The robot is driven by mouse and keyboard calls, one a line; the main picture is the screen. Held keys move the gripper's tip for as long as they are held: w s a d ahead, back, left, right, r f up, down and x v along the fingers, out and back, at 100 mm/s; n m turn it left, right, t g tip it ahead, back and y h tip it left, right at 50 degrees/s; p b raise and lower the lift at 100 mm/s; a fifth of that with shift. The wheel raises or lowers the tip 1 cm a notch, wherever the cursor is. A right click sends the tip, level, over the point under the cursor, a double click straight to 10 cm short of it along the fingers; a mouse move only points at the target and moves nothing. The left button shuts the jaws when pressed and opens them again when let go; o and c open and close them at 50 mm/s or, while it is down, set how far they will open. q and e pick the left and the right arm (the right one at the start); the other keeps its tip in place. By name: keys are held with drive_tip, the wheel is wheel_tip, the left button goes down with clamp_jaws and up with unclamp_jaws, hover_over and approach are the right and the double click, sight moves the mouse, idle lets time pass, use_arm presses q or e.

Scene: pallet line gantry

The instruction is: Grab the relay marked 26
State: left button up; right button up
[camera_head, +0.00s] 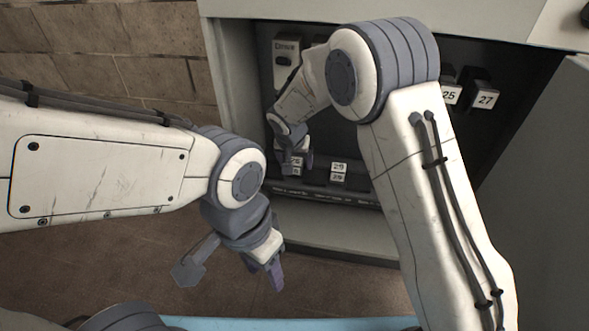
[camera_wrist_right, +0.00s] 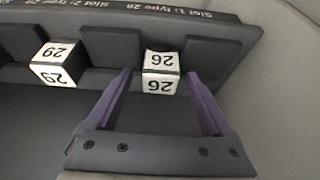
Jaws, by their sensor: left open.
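In the head view, this relay (camera_head: 296,162) is partly covered by my right gripper (camera_head: 300,158). The purple fingers of my right gripper (camera_wrist_right: 160,76) stand open on either side of the relay, with a visible gap on each side. My left gripper (camera_head: 274,274) is open and empty, low in front of the cabinet.
A relay marked 29 (camera_wrist_right: 56,63) sits in the neighbouring slot; it also shows in the head view (camera_head: 338,172). Relays marked 25 (camera_head: 450,95) and 27 (camera_head: 486,99) are at the cabinet's upper right. A white drive unit (camera_head: 286,58) is at upper left. The cabinet (camera_head: 232,100) has side walls.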

clamp_jaws()
drive_tip(key=shift+r, duration=0.15)
